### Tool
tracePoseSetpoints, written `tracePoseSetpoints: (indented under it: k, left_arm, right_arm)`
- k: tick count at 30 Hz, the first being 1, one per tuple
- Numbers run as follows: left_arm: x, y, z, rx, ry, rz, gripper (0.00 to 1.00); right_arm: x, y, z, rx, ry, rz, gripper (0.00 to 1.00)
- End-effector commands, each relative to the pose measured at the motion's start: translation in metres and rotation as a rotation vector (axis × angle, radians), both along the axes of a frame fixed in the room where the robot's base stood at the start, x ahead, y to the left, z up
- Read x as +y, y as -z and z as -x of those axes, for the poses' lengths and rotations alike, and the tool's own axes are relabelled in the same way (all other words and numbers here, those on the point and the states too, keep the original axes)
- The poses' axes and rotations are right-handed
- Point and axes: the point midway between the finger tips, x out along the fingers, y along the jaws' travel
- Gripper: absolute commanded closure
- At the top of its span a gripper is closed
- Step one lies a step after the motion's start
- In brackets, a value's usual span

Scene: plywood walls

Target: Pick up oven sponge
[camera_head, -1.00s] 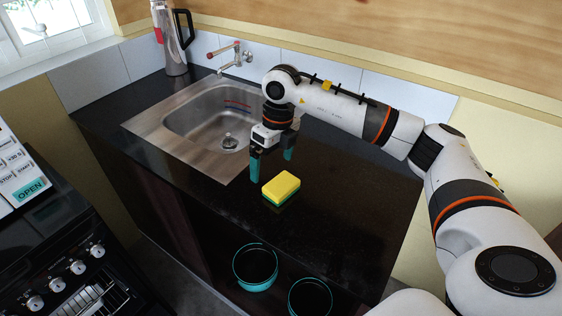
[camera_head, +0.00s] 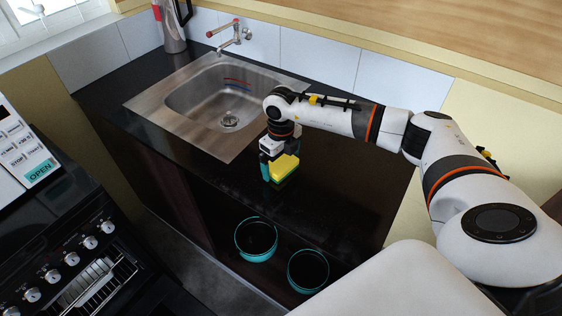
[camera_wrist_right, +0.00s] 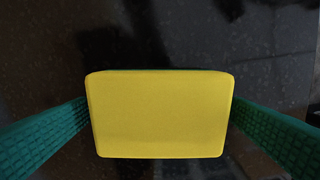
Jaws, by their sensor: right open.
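The sponge (camera_head: 284,167) is a yellow block with a darker green layer under it. It lies on the black countertop (camera_head: 225,190), to the right of the sink. My right gripper (camera_head: 280,172) is open, pointing down, with its teal fingers around the sponge. My left gripper is not in view.
The steel sink (camera_head: 222,95) with its tap (camera_head: 232,36) is set in the counter. Two teal-rimmed round containers (camera_head: 257,239) (camera_head: 308,271) are below the counter's front. A black oven (camera_head: 75,255) stands at the left.

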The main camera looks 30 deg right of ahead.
Motion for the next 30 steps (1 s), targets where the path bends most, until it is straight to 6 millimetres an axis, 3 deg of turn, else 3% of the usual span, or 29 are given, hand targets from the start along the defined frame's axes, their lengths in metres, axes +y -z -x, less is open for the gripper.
tracePoseSetpoints:
  k: [9, 17, 25, 30]
  left_arm:
    - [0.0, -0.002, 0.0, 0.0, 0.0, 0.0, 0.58]
    - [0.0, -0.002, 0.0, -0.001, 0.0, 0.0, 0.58]
    - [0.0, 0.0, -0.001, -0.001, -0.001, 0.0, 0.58]
    - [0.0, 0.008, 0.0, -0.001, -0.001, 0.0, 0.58]
  right_arm:
    - [0.0, 0.008, 0.0, -0.001, -0.001, 0.0, 0.0]
    - [0.0, 0.007, 0.0, -0.001, 0.0, 0.0, 0.4]
    - [0.0, 0.004, 0.0, -0.002, 0.0, 0.0, 0.4]
    - [0.0, -0.02, -0.001, -0.007, -0.001, -0.001, 0.4]
